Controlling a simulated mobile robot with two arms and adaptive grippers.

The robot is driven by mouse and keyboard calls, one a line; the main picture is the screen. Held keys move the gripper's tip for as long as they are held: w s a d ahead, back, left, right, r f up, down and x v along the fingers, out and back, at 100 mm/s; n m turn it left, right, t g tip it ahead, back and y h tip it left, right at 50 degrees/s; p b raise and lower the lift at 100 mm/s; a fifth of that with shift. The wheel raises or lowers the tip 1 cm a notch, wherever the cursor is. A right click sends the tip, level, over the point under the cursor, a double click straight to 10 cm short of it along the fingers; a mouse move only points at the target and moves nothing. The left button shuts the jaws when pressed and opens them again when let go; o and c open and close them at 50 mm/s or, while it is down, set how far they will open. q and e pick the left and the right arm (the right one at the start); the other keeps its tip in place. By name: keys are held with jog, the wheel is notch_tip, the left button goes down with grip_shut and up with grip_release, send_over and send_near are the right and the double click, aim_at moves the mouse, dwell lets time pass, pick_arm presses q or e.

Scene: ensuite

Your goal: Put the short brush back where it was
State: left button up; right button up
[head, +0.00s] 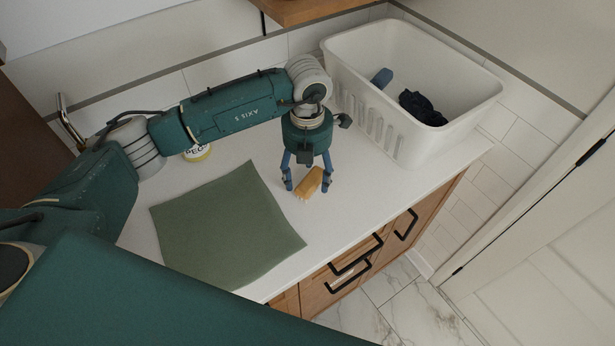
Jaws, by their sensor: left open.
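The short brush (309,183) has a tan wooden body with pale bristles. It lies on the white counter (355,205), between the green mat and the white basket. My left gripper (308,184) points down over it with blue fingers apart. One finger is to the left of the brush and the other is at its right end. I cannot tell whether the fingers touch it. My right gripper is not in view.
A green mat (225,225) lies flat on the counter. A white basket (450,120) at the back right holds a dark cloth (422,108) and a blue item (381,78). A yellow-labelled container (197,153) stands behind my left arm. Drawers with black handles (355,255) are below.

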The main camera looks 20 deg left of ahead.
aim_at(308, 178)
pick_arm(q)
notch_tip(308, 178, up, 11)
jog(key=b, duration=0.3)
dwell(0.5)
